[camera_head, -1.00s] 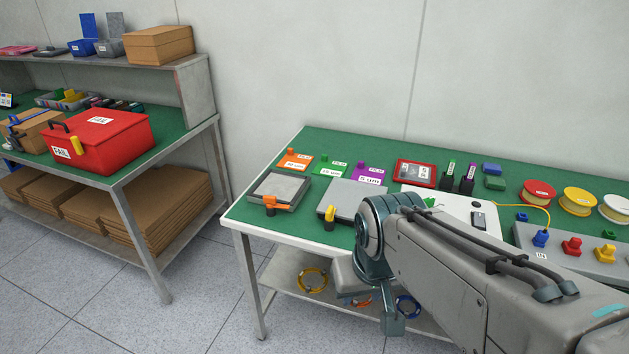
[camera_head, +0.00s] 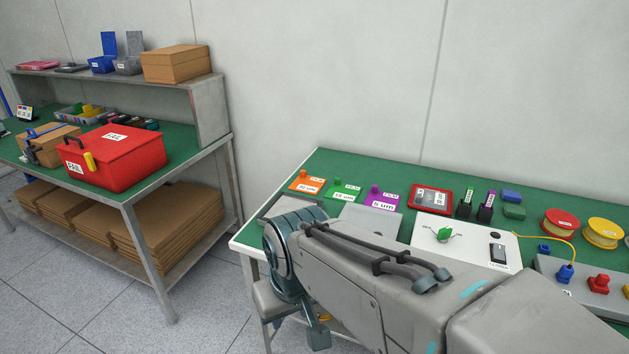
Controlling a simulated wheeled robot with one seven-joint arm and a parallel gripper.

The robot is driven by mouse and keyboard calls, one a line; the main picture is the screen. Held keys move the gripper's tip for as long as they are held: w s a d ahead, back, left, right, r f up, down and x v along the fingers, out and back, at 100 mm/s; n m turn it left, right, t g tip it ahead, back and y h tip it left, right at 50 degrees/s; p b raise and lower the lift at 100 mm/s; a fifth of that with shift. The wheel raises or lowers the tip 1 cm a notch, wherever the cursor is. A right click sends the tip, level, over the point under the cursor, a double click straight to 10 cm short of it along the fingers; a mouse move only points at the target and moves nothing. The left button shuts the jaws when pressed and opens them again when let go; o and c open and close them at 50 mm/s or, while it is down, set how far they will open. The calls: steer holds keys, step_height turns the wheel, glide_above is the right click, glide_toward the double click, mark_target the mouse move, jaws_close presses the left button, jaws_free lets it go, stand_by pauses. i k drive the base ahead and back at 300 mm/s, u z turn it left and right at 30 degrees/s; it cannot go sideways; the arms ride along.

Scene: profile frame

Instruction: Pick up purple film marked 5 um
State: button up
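The purple film (camera_head: 383,198) lies flat on the green table top near the back edge, with a small purple knob and a white label reading 5 um. A green film (camera_head: 343,189) and an orange film (camera_head: 306,183) lie in a row to its left. My arm reaches across the front of the table from the lower right, below and in front of the films. My gripper itself cannot be seen; only arm links show. Nothing touches the purple film.
A red-framed tray (camera_head: 432,199) lies right of the purple film. A white panel (camera_head: 465,243) with a green knob is in front of it. Grey plates are partly hidden behind my arm. Spools (camera_head: 603,232) stand at right. A red box (camera_head: 113,157) sits on the left bench.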

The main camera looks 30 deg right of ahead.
mark_target(381, 200)
steer(key=u, duration=0.05)
steer(key=i, duration=0.65)
steer(key=z, duration=0.7)
steer(key=i, duration=0.55)
steer(key=z, duration=0.5)
